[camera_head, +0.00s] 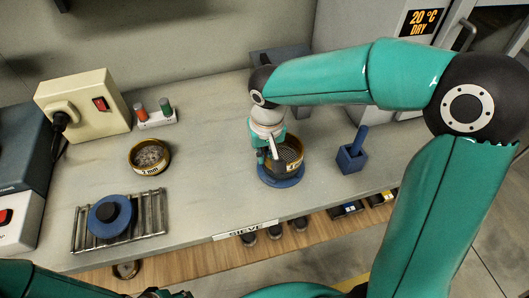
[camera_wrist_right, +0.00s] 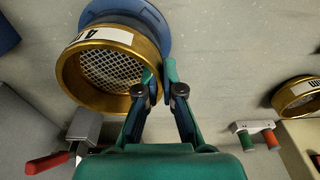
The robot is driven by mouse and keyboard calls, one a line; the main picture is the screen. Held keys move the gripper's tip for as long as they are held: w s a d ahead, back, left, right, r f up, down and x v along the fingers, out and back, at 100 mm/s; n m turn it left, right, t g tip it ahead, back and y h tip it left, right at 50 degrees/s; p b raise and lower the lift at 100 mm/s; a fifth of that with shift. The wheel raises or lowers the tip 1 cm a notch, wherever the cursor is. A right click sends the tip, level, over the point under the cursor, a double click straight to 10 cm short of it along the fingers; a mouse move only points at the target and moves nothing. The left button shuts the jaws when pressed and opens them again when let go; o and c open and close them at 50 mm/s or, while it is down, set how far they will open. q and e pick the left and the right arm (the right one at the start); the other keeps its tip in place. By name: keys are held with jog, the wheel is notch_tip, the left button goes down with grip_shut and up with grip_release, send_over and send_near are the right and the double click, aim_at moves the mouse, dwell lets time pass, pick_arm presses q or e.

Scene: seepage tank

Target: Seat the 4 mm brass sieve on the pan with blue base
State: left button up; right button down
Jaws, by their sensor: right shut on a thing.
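The 4 mm brass sieve (camera_head: 291,150) has a white label and a wire mesh, which show clearly in the right wrist view (camera_wrist_right: 108,70). My right gripper (camera_head: 272,148) is shut on the sieve's rim, with its fingertips (camera_wrist_right: 158,85) at the side of the ring. The pan's blue base (camera_head: 281,181) shows beneath the sieve and past its rim in the right wrist view (camera_wrist_right: 152,12). The pan's wall is mostly hidden, and I cannot tell whether the sieve touches it. My left gripper (camera_head: 166,293) is only partly in view at the bottom edge; its jaws cannot be made out.
A 2 mm brass sieve (camera_head: 149,157) stands to the left. A blue round lid-like piece (camera_head: 110,215) lies on a wire rack (camera_head: 152,212). A blue holder (camera_head: 351,158) stands right of the pan. The bench middle is clear.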

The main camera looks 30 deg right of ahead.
jog(key=c, duration=1.2)
grip_release()
jog(key=shift+c, duration=0.2)
notch_tip(320, 180, up, 12)
jog(key=s, duration=0.1)
jog(key=shift+s+a, duration=0.15)
jog(key=shift+f, duration=0.2)
